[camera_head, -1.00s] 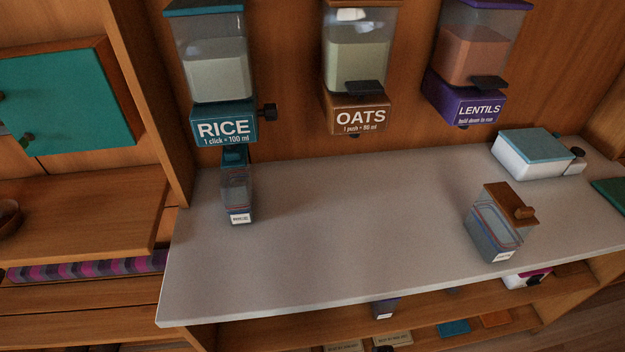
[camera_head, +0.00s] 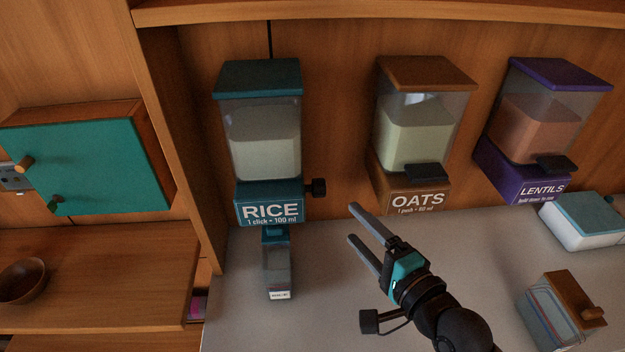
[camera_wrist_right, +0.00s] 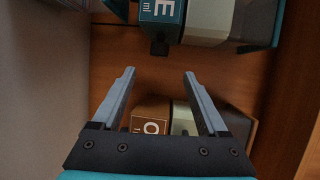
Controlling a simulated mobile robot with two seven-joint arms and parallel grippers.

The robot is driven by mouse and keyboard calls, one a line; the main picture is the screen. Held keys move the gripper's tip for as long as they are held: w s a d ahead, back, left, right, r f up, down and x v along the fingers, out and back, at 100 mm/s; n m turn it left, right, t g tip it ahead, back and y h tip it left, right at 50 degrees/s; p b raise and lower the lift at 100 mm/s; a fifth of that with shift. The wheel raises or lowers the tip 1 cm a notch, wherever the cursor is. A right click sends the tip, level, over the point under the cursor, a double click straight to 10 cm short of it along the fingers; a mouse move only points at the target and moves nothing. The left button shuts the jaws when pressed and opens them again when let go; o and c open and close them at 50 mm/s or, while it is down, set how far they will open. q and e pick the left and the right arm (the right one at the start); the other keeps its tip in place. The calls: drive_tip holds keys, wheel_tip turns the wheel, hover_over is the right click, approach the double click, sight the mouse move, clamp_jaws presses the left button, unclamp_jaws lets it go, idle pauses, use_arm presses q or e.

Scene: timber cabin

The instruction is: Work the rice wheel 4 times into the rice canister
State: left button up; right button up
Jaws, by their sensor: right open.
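The rice dispenser (camera_head: 262,150) hangs on the timber wall, with a teal lid and a teal base labelled "RICE, 1 click = 100 ml". Its dark wheel (camera_head: 317,188) sticks out from the right side of the base; it also shows in the right wrist view (camera_wrist_right: 159,48). The clear rice canister (camera_head: 277,268) stands on the counter under the dispenser's spout. My right gripper (camera_head: 352,223) is open and empty, to the right of and below the wheel, in front of the wall. In the right wrist view the wheel lies beyond the fingertips, apart from them. My left gripper is out of view.
The oats dispenser (camera_head: 418,130) and the lentils dispenser (camera_head: 540,130) hang to the right. A clear canister with a wooden lid (camera_head: 553,318) and a white box with a teal lid (camera_head: 585,222) stand on the counter (camera_head: 330,310). A teal cabinet door (camera_head: 85,165) is at left.

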sight(324, 193)
drive_tip(key=x, duration=1.2)
drive_tip(key=shift+w+a+f, duration=0.1)
drive_tip(key=shift+w+a, duration=0.05)
drive_tip(key=shift+w, duration=0.2)
drive_tip(key=shift+b+x, duration=0.3)
drive_tip(key=shift+x, duration=0.5)
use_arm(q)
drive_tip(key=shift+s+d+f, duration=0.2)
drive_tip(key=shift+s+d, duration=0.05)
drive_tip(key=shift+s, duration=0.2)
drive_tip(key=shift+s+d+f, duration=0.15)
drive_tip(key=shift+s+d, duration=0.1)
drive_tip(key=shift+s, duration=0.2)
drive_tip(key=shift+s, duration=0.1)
use_arm(e)
drive_tip(key=shift+c, duration=0.5)
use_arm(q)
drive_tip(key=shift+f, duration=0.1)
use_arm(e)
clamp_jaws()
